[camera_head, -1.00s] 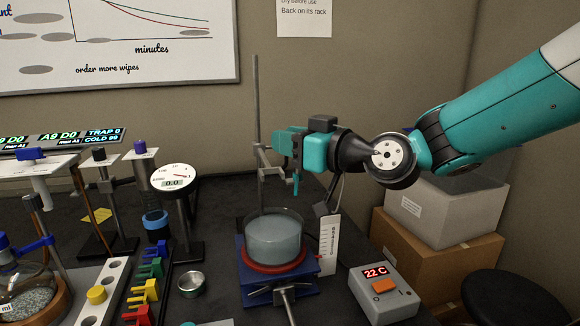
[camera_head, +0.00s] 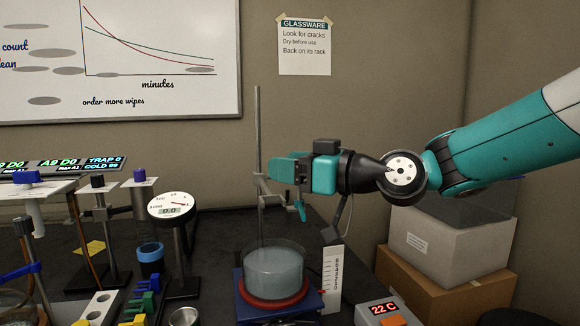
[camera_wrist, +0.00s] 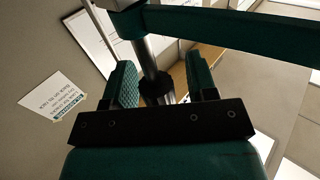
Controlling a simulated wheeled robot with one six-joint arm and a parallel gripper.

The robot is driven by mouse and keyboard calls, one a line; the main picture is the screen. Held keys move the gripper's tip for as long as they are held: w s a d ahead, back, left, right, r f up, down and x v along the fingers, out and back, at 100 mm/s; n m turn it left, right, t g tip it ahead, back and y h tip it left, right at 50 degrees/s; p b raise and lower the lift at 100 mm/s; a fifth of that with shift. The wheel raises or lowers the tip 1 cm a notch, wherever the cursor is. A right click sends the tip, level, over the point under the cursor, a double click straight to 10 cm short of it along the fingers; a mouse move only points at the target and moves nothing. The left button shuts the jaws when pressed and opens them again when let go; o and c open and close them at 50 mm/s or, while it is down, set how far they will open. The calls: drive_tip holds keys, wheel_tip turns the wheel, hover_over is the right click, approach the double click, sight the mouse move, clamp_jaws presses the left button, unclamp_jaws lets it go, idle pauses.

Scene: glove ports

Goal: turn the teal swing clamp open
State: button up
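The teal swing clamp shows as a small teal lever (camera_head: 300,210) hanging below my gripper, beside the thin metal stand rod, in the head view. In the wrist view a broad teal bar (camera_wrist: 230,28) crosses the top, close to the camera, and seems to be the same lever. My gripper (camera_head: 283,169) is level and points left at the stand. Its two teal fingers are apart in the wrist view (camera_wrist: 162,82), with a metal rod and dark collar showing between them. I cannot tell whether the fingers touch it. The clamp's pivot is partly hidden by my gripper.
A glass dish (camera_head: 274,272) on a red-ringed blue stand sits below my gripper. A round gauge (camera_head: 172,205) stands left of it, and a 22 C controller (camera_head: 385,313) at the right front. Stacked boxes (camera_head: 450,240) are at right. The wall is behind.

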drive_tip(key=b+v, duration=0.4)
drive_tip(key=v, duration=1.3)
drive_tip(key=shift+d, duration=0.25)
